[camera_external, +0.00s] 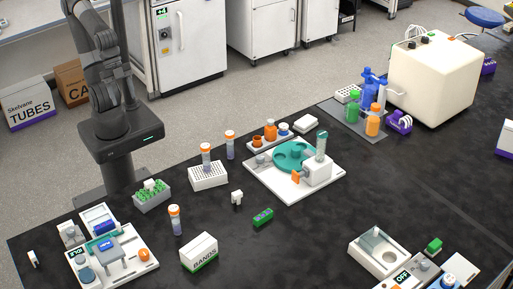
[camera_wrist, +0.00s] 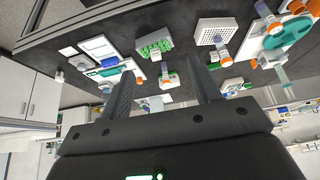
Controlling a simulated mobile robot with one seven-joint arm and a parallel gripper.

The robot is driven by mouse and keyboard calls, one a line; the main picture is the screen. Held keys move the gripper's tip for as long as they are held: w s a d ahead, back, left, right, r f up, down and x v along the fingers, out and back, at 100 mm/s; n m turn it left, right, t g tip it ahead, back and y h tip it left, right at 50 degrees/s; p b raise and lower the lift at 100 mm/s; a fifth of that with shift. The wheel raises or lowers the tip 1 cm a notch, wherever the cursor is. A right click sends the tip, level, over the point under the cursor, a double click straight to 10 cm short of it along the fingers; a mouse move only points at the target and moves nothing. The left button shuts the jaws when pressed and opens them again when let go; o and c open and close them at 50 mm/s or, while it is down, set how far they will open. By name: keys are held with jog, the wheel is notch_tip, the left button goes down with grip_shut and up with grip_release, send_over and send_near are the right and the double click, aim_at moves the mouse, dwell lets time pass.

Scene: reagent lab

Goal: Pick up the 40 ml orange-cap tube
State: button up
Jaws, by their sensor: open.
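Three clear tubes with orange caps stand upright on the black bench in the external view. One tube (camera_external: 175,221) stands alone at the front left, one (camera_external: 206,156) is at the white rack (camera_external: 208,178), and one (camera_external: 230,146) stands behind the rack. I cannot read which is 40 ml. In the wrist view, which appears upside down, a tube (camera_wrist: 168,76) shows in line with the gap between the fingers, well beyond them.
A green-topped grey rack (camera_external: 152,195), a bands box (camera_external: 199,252) and a balance-like device (camera_external: 112,258) surround the front tube. A teal-disc device (camera_external: 294,166) stands right of the rack. Small items (camera_external: 263,217) lie on the bench. The bench's middle right is clear.

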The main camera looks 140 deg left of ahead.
jog(key=m+g, duration=0.1)
jog(key=m, duration=3.3)
send_near(229, 132)
jog(key=w+f, duration=0.2)
jog(key=shift+y, duration=0.3)
jog(key=x, duration=0.4)
jog(key=shift+d+f, duration=0.1)
jog(key=shift+f, duration=0.3)
jog(key=x, duration=0.4)
jog(key=shift+s+f, duration=0.2)
jog(key=shift+s, duration=0.15)
jog(key=shift+w+f, duration=0.3)
jog(key=shift+f, duration=0.3)
